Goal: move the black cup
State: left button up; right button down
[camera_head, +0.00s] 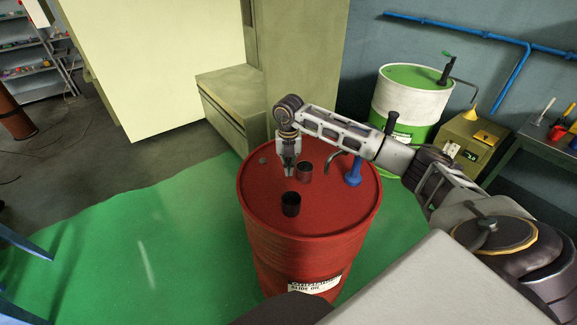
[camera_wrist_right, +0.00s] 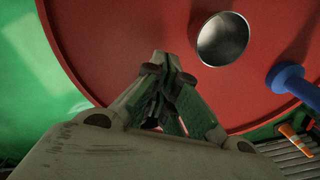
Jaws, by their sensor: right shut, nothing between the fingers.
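The black cup (camera_head: 291,205) stands upright on top of the red drum (camera_head: 325,215) in the head view. A second, brownish metallic cup (camera_head: 304,171) stands behind it. My right gripper (camera_head: 288,174) points down above the drum, behind the black cup and just left of the metallic cup. Its fingers are shut and empty, as the right wrist view also shows (camera_wrist_right: 168,82). There, a cup with a shiny grey inside (camera_wrist_right: 222,40) stands beside the fingers, apart from them. I cannot make out the black cup in that view. My left gripper is out of view.
A blue object (camera_head: 353,170) stands at the right of the drum top, also in the wrist view (camera_wrist_right: 287,78). Behind are a white and green drum (camera_head: 410,95), a yellowish box (camera_head: 470,140) and a beige cabinet (camera_head: 230,105). The drum's front left top is clear.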

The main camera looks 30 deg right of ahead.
aim_at(291, 204)
notch_tip(291, 204, down, 8)
jog(key=shift+r+p, duration=0.2)
jog(key=shift+p, duration=0.4)
jog(key=shift+s+a+f+p, duration=0.1)
jog(key=shift+s+a+p, duration=0.4)
jog(key=shift+s, duration=0.4)
jog(key=shift+s+a+p, duration=0.35)
jog(key=shift+s+a, duration=0.1)
jog(key=shift+s, duration=0.4)
jog(key=shift+f, duration=0.1)
